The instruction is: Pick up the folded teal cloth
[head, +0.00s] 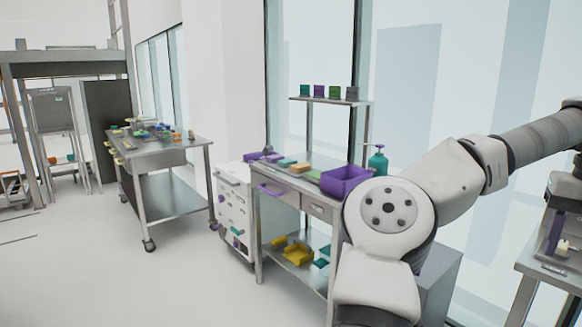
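No thing can be told for certain as the folded teal cloth. Small teal items show on the lower shelf (320,264) of the near steel cart and at the left end of the raised rack (330,101). They are too small to tell whether either is folded cloth. My arm crosses the right side of the head view and runs out at the right edge. My gripper cannot be made out, so its hold is not shown.
The near cart (297,187) carries a purple bin (345,181), with a teal pump bottle (378,161) behind it. A white drawer unit (231,210) stands at its left. A cluttered steel table (172,157) stands farther left. The floor (185,285) in front is clear.

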